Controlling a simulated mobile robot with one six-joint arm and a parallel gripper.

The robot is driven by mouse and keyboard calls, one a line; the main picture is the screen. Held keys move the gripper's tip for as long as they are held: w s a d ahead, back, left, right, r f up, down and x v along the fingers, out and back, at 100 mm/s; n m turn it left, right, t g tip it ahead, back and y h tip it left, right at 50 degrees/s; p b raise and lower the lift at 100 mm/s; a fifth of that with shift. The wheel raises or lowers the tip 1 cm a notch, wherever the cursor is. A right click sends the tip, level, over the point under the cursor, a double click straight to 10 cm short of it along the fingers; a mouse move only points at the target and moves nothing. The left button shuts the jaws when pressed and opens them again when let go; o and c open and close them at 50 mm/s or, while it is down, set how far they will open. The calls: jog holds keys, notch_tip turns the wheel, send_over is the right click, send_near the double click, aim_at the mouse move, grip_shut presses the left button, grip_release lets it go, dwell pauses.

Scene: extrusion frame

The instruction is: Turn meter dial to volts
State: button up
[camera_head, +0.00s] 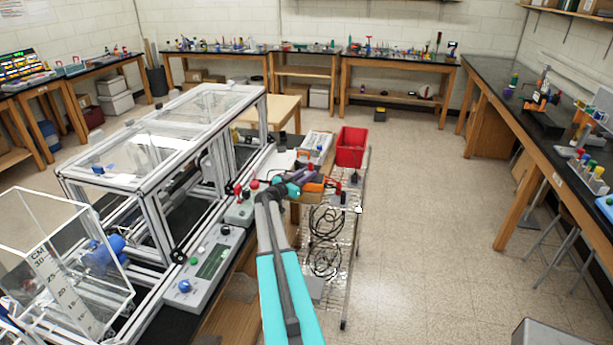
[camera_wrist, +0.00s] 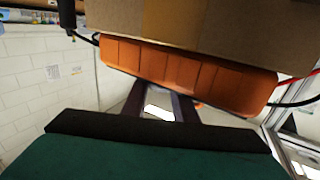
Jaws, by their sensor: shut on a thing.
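The meter (camera_wrist: 185,75) shows in the wrist view as an orange ribbed casing close in front of the camera, seen from its edge. Its face and dial are hidden. My gripper (camera_wrist: 164,100) has its two dark fingers reaching to the meter, with a gap between them. The fingertips pass out of sight at the casing, where they are shut on the dial. In the head view the orange meter (camera_head: 313,187) is small and partly covered by my teal wrist at the right side of the bench.
A brown box-like surface (camera_wrist: 200,20) lies just above the casing in the wrist view. A red bin (camera_head: 351,146) stands behind the meter. A wire rack with black cables (camera_head: 325,255) is to the right, a clear-panelled extrusion frame (camera_head: 165,150) to the left. The floor farther right is open.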

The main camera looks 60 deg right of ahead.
jog(key=o, duration=1.1)
jog(key=shift+w+a, duration=0.1)
jog(key=shift+a, duration=0.05)
jog(key=shift+w+a+b, duration=0.1)
jog(key=shift+a+b, duration=0.3)
jog(key=shift+a, duration=0.15)
jog(key=a+b, duration=0.1)
jog(key=a, duration=0.3)
jog(key=w+a+b, duration=0.1)
jog(key=a+b, duration=0.1)
jog(key=a, duration=0.2)
jog(key=a+b, duration=0.1)
jog(key=a, duration=0.3)
jog(key=shift+w+a+b, duration=0.15)
jog(key=shift+w+b, duration=0.15)
jog(key=shift+b, duration=0.1)
